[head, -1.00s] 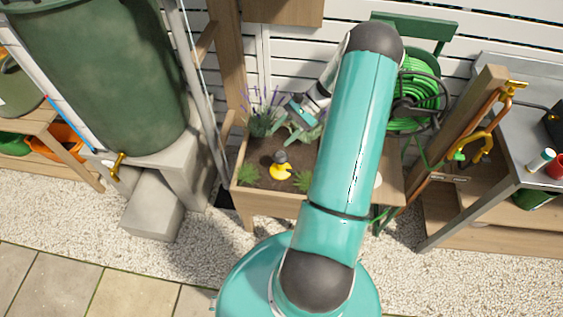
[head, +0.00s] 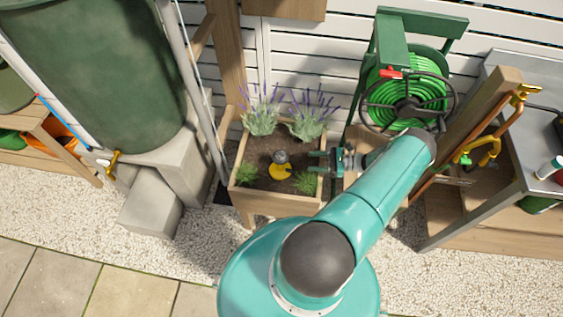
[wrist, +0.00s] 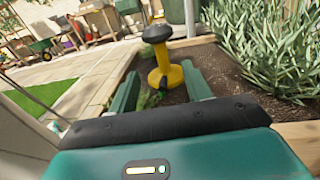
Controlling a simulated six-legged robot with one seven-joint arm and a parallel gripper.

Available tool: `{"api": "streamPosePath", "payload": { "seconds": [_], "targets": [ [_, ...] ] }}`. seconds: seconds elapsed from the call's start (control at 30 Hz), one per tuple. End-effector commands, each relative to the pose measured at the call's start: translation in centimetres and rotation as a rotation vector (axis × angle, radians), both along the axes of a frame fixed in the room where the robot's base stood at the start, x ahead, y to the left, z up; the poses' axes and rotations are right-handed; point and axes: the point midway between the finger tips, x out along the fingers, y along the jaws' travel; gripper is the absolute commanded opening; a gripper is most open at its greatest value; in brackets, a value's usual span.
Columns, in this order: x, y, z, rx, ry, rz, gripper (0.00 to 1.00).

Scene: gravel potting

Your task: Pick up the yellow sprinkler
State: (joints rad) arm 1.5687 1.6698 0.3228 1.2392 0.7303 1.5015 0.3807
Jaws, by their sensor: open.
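The yellow sprinkler (head: 281,170) with a dark round top stands on the soil inside the wooden planter (head: 265,204). It also shows in the wrist view, upright (wrist: 164,73), ahead of the jaws and roughly midway between them. My gripper (head: 315,163) is at the planter's right side, level with the sprinkler. Its two green fingers (wrist: 162,92) are spread apart and point toward the sprinkler, with nothing between them that I can see touching.
Lavender plants (head: 262,118) fill the planter's back, and grass tufts (head: 246,174) sit at its front corners. A green hose reel (head: 408,90) stands behind right. A water barrel (head: 100,75) is at left. Gravel (head: 75,210) lies open in front.

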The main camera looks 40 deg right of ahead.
Motion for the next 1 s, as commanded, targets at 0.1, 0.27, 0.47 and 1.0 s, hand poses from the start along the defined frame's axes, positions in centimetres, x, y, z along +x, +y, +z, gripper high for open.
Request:
{"api": "streamPosePath", "payload": {
  "seconds": [0.1,0.27,0.47,1.0],
  "targets": [
    [-0.2,0.2,-0.4,0.014,-0.005,-0.017,0.49],
    [1.2,1.7,-0.4,0.016,-0.007,-0.017,0.49],
    [4.0,4.4,-0.4,0.017,-0.006,-0.015,0.49],
    [8.8,8.7,-0.5,0.014,-0.006,-0.016,0.49]
  ]
}}
